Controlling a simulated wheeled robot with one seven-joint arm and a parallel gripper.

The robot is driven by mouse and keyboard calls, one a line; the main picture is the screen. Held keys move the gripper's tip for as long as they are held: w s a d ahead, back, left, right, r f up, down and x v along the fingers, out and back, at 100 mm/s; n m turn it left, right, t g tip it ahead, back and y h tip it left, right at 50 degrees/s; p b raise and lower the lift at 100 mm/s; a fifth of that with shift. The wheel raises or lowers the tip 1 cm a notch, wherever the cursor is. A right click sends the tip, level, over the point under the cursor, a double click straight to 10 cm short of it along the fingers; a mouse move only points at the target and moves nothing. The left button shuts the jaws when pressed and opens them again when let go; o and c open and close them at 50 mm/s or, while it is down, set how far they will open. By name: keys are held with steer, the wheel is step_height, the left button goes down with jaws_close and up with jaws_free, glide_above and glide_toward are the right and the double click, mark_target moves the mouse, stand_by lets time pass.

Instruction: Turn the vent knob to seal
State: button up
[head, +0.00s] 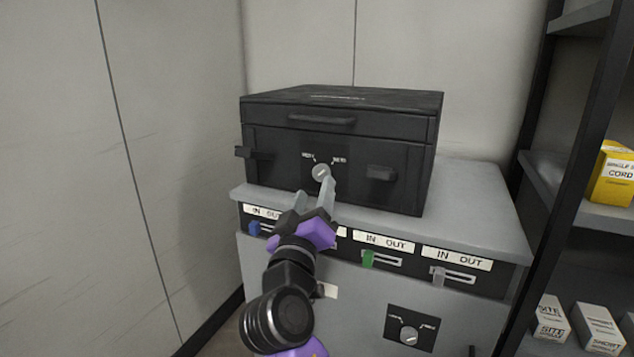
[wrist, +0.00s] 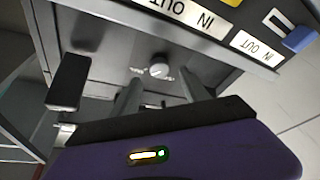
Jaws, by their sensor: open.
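The vent knob (head: 321,172), small, round and pale grey, is on the front of the black case, below two tiny labels with marks that are too small to read surely. It also shows in the wrist view (wrist: 160,71), upside down. Which way it points is unclear. My gripper (head: 314,192) is open just in front of the knob, with its right finger close below it in the head view. In the wrist view my gripper (wrist: 161,84) has its two grey fingers either side of the knob, with visible gaps and no clear contact.
The black case (head: 270,145) has latches at left and right (head: 381,173) and stands on a grey cabinet (head: 475,190). Below are IN/OUT sliders, blue (head: 254,229) and green (head: 368,259) among them. A second knob (head: 409,335) is lower. A shelf holds boxes at right.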

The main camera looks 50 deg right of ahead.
steer(key=shift+v, duration=1.65)
steer(key=w+a+f+n+t+y, duration=0.25)
steer(key=a+n+t+y, duration=0.25)
steer(key=a+t+y, duration=0.25)
steer(key=s+a+f+n+t+y, duration=0.1)
steer(key=s+a+f+n+y, duration=0.2)
steer(key=s+a+f+y, duration=0.7)
steer(key=s+f+m+g, duration=0.15)
steer(key=s+f, duration=0.25)
steer(key=s, duration=0.5)
steer(key=s+a+f+m+g, duration=0.15)
steer(key=s+f, duration=0.25)
steer(key=s, duration=0.6)
steer(key=s+f+m+g, duration=0.15)
steer(key=s+f, duration=0.25)
steer(key=s, duration=0.5)
step_height(320, 180, up, 30)
steer(key=p, duration=3)
steer(key=shift+d+r+g+p, duration=0.15)
steer(key=shift+d+g+p, duration=0.05)
steer(key=shift+g+p, duration=0.1)
